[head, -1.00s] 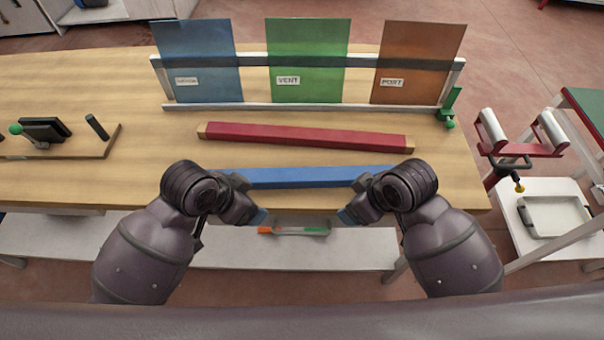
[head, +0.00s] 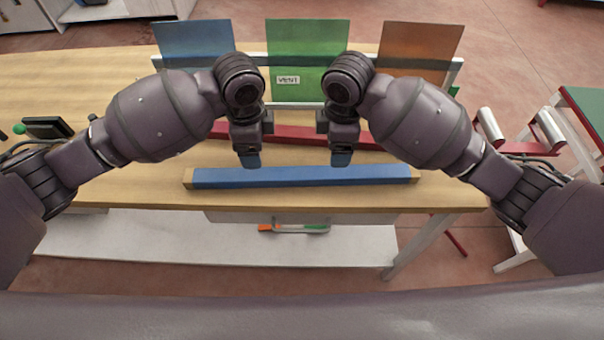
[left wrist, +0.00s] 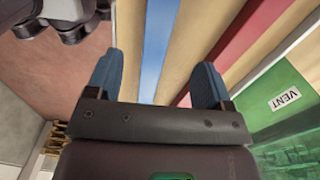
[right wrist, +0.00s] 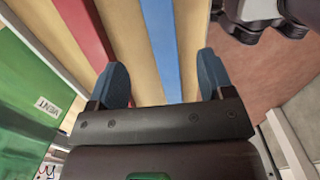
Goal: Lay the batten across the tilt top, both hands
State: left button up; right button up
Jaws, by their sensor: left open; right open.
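Two long bars with wooden ends lie on the wooden bench top (head: 120,185): a blue bar (head: 300,176) near the front edge and a red bar (head: 292,134) behind it. Which one is the batten cannot be told. My left gripper (head: 251,162) and right gripper (head: 341,160) are open and empty, pointing down above the blue bar, left and right of its middle. The blue bar runs between the fingers in the left wrist view (left wrist: 158,45) and the right wrist view (right wrist: 160,40), apart from them. My arms partly hide the red bar.
A rack behind the bars holds blue (head: 190,42), green (head: 306,50) and orange (head: 420,50) panels. A roller stand (head: 545,130) is right of the bench. A dark device (head: 47,127) sits at left. The bench is clear at the blue bar's ends.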

aim_at(333, 172)
pick_arm(q)
jog(key=shift+f, duration=5.4)
pick_arm(e)
jog(key=shift+f, duration=5.4)
pick_arm(q)
jog(key=shift+c, duration=0.3)
pick_arm(e)
jog(key=shift+c, duration=0.3)
pick_arm(q)
jog(key=c, duration=1.2)
pick_arm(e)
jog(key=c, duration=1.2)
